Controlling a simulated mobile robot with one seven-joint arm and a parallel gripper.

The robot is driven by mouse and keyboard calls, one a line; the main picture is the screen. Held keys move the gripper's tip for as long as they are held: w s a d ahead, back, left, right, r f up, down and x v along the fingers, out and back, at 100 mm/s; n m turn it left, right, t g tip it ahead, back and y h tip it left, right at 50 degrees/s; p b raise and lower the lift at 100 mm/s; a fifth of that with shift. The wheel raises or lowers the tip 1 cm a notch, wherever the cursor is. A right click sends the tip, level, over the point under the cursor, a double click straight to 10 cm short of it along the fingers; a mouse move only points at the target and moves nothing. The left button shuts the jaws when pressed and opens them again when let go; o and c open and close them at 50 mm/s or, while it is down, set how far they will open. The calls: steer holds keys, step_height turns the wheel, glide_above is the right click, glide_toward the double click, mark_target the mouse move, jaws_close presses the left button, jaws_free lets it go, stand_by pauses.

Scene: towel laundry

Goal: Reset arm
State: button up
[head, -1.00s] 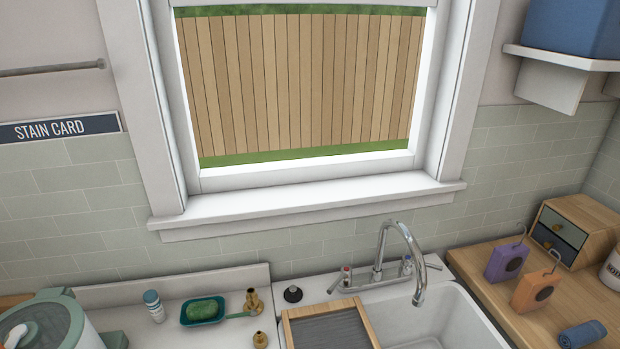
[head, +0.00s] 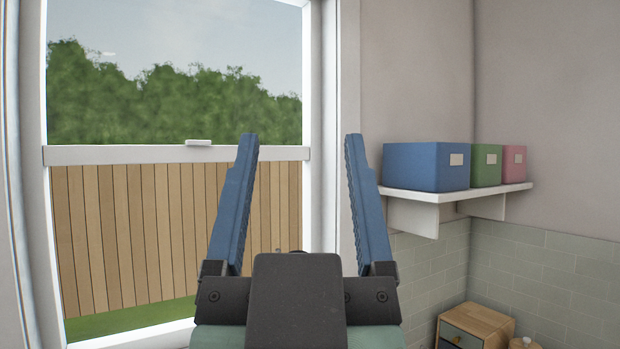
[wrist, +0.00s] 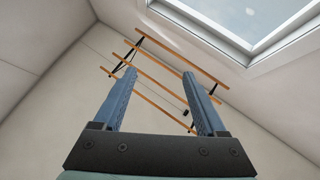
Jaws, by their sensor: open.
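My gripper (head: 301,145) stands upright in the middle of the head view, its two blue fingers spread wide apart with nothing between them. It also shows open and empty in the wrist view (wrist: 160,80), pointing up toward the ceiling area. Behind it in the head view are the window (head: 178,155) and the wall to its right. No finger appears to touch anything.
A white shelf (head: 455,196) on the right wall holds a blue box (head: 425,167), a green box (head: 486,165) and a pink box (head: 514,163). A small wooden drawer unit (head: 476,326) is below. A wooden-barred rack (wrist: 165,75) hangs overhead, near a skylight (wrist: 255,20).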

steer(key=shift+s+d+r+t, duration=0.3)
steer(key=shift+s+r+t, duration=0.1)
steer(key=shift+s+r, duration=0.4)
steer(key=shift+f, duration=0.1)
step_height(320, 180, down, 6)
steer(key=b, duration=0.6)
